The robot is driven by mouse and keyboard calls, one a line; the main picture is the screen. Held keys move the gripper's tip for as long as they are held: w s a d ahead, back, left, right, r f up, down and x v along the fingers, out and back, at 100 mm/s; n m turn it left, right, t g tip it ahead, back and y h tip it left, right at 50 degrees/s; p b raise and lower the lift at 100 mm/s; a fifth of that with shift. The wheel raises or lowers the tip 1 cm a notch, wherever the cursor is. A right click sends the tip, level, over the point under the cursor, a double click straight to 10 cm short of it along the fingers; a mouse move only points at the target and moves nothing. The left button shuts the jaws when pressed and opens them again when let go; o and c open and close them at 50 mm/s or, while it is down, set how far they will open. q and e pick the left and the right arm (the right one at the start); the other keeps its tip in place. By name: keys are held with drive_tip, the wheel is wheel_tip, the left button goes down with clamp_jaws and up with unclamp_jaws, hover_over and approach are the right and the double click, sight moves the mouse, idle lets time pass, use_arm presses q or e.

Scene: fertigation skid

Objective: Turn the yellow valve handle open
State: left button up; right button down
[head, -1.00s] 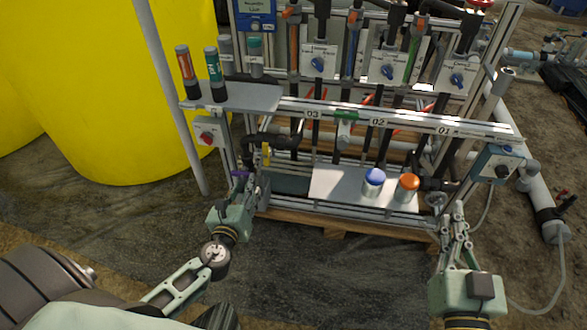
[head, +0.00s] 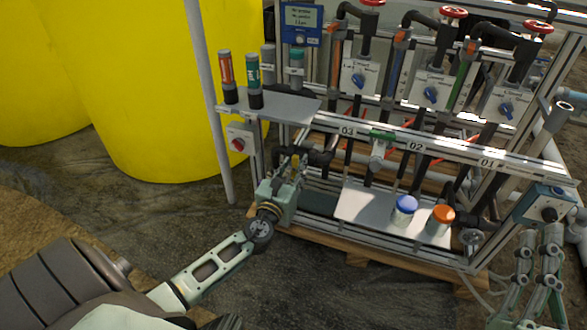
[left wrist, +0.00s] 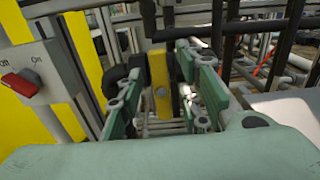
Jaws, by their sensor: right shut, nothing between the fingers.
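The yellow valve handle (left wrist: 160,82) stands upright in the left wrist view, between the two fingers of my left gripper (left wrist: 165,100). The fingers are apart, with a gap visible on either side of the handle. In the head view my left gripper (head: 289,178) is at the lower left of the skid, and only a little of the yellow handle (head: 295,163) shows behind it. My right gripper (head: 540,238) is shut and empty at the lower right, in front of the blue-grey control box (head: 545,203). The valve body is mostly hidden.
A red switch box (head: 238,144) is left of my left gripper; it also shows in the left wrist view (left wrist: 36,75). A grey shelf (head: 285,108) with bottles is above. A white shelf (head: 365,212) holds blue-lidded (head: 404,210) and orange-lidded (head: 441,219) jars.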

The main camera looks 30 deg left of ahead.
use_arm(q)
drive_tip(key=shift+c, duration=0.2)
clamp_jaws()
